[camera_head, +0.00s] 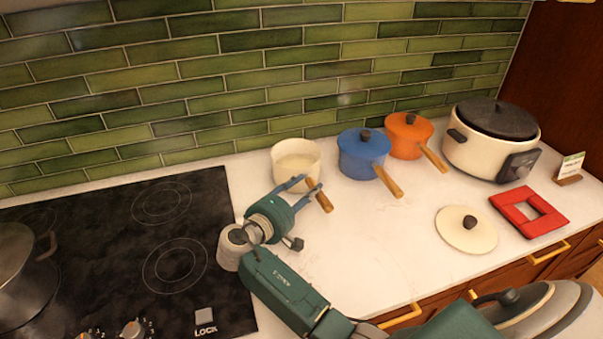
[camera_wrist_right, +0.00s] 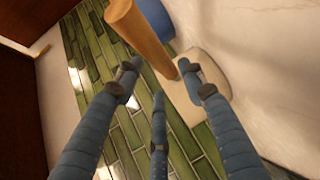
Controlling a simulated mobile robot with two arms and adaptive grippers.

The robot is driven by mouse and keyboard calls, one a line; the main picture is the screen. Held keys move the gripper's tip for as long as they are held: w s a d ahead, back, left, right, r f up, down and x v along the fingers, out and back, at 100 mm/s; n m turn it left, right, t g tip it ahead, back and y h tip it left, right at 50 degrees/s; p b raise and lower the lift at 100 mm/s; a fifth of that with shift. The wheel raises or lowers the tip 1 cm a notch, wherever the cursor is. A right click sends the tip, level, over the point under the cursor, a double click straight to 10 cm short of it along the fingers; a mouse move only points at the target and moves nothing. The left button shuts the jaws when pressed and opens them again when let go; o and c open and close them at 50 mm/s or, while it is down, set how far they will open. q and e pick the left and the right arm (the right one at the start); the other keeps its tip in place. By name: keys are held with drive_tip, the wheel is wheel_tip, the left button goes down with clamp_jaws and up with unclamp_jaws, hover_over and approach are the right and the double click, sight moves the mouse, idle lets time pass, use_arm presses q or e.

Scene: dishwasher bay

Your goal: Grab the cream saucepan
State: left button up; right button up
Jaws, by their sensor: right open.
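The cream saucepan (camera_head: 296,160) stands upright and uncovered on the white counter, against the green tiles. Its wooden handle (camera_head: 322,199) points toward the front right. My right gripper (camera_head: 303,185) is open at the front of the pan, with its blue fingers beside the handle. In the right wrist view, the open fingers (camera_wrist_right: 158,78) point toward the cream pan (camera_wrist_right: 184,105), and the wooden handle (camera_wrist_right: 140,36) passes above and between the fingertips. I cannot tell whether any finger touches it. A cream lid (camera_head: 466,238) with a dark knob lies apart at the right. My left gripper is out of view.
A blue saucepan (camera_head: 362,157) and an orange one (camera_head: 404,137) stand to the right, handles forward. Beyond are a cream cooker (camera_head: 472,155), a red trivet (camera_head: 511,211) and a small card (camera_head: 569,165). A black hob (camera_head: 110,232) with a steel pot (camera_head: 22,285) lies left.

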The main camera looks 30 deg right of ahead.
sight(312, 184)
drive_tip(key=p+x, duration=0.1)
drive_tip(key=x, duration=0.3)
drive_tip(key=shift+s+r+p, duration=0.1)
drive_tip(key=shift+s+p, duration=0.05)
drive_tip(key=shift+p, duration=0.15)
drive_tip(key=shift+d, duration=0.25)
drive_tip(key=shift+f, duration=0.25)
drive_tip(key=shift+c, duration=0.2)
clamp_jaws()
drive_tip(key=shift+w+r, duration=0.2)
drive_tip(key=shift+r, duration=0.05)
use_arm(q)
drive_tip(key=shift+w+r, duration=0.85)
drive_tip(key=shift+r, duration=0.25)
